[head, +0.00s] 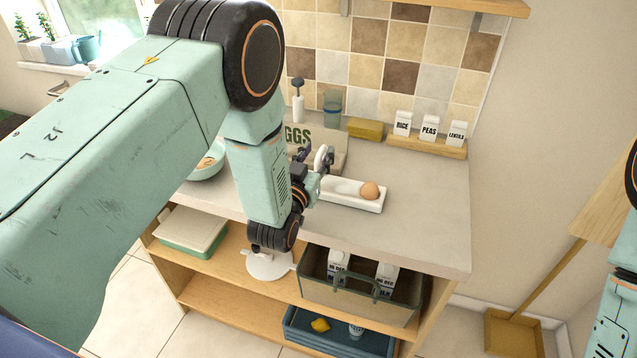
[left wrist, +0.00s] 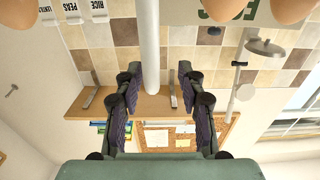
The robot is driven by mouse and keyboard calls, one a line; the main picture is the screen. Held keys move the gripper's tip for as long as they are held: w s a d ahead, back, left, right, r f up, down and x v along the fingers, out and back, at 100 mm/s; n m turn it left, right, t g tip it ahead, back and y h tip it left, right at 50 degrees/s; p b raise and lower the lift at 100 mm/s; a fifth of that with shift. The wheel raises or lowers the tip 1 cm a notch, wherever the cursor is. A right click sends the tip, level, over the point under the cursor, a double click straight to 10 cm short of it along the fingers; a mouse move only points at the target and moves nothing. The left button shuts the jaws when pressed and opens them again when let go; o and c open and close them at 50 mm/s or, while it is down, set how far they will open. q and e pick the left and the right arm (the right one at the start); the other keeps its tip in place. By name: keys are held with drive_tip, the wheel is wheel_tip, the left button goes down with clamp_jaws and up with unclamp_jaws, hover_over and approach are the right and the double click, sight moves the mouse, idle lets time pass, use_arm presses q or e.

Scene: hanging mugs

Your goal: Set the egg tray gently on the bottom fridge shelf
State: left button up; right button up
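The white egg tray (head: 335,199) rests on the counter, with one brown egg (head: 370,190) visible at its right end. My arm hides its left part. In the left wrist view, which appears upside down, a white upright post (left wrist: 149,40), perhaps the tray's handle, stands between my spread fingers (left wrist: 157,80). A gap shows on the right finger's side. Parts of several eggs (left wrist: 228,8) show along the top edge there. I cannot clearly identify the fridge shelf. My right gripper is out of view.
An EGGS box (head: 300,137) stands behind the gripper, and a bowl (head: 207,163) is left. White cartons stand on a wooden rack (head: 427,143) at the back. Below, shelves (head: 222,298) hold a glass bin (head: 345,300) and a blue bin (head: 335,340). The counter's right part is clear.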

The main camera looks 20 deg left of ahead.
use_arm(q)
drive_tip(key=shift+w+d, duration=0.35)
drive_tip(key=shift+w, duration=0.2)
drive_tip(key=shift+w+d+r, duration=0.1)
drive_tip(key=shift+d+r, duration=0.05)
drive_tip(key=shift+d, duration=0.25)
drive_tip(key=shift+a, duration=0.65)
drive_tip(key=shift+c, duration=1.6)
drive_tip(key=shift+w+d, duration=0.15)
drive_tip(key=shift+d, duration=0.25)
drive_tip(key=shift+c, duration=1.4)
clamp_jaws()
drive_tip(key=shift+a, duration=0.3)
drive_tip(key=shift+d, duration=0.35)
drive_tip(key=shift+a, duration=0.1)
